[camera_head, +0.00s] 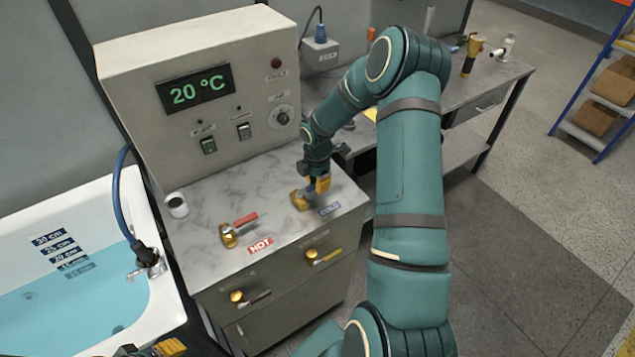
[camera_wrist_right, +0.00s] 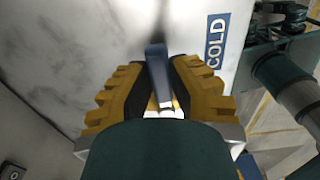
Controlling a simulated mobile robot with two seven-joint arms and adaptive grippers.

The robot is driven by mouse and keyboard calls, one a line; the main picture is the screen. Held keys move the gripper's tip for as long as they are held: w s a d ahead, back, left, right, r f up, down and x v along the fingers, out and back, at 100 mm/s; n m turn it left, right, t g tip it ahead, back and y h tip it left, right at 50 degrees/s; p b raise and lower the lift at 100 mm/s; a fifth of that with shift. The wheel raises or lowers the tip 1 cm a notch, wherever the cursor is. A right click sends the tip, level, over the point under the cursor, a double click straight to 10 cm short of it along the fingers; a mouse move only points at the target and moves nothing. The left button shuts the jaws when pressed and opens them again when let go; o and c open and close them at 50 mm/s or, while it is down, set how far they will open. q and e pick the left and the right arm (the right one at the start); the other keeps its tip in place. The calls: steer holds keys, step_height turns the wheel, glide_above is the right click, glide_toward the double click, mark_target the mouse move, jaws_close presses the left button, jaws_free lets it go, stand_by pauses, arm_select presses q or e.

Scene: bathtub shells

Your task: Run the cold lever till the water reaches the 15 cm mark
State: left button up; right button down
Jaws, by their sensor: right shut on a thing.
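The cold lever, a blue handle on a brass base (camera_head: 299,201), stands on the marbled counter beside its blue COLD label (camera_head: 329,209). My right gripper (camera_head: 318,184) is shut on its blue handle (camera_wrist_right: 157,72), which shows between the yellow ribbed pads in the wrist view. The white bathtub (camera_head: 75,196) at the left holds pale blue water (camera_head: 60,310). Its depth marks (camera_head: 57,249) run down the wall, the lowest one under water. The waterline lies close to the 15 cm mark (camera_head: 73,264); the exact gap is too small to tell. My left gripper (camera_head: 155,350) is cut off at the bottom edge.
The hot lever (camera_head: 240,222) with a red handle stands left of the cold one. A control box (camera_head: 205,75) reading 20 °C stands behind. A blue hose (camera_head: 118,195) runs to the tub spout (camera_head: 147,258). A small white cylinder (camera_head: 177,205) stands on the counter's left.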

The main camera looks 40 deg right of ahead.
steer(key=c, duration=0.9)
jaws_free()
steer(key=shift+o, duration=0.2)
step_height(320, 180, up, 12)
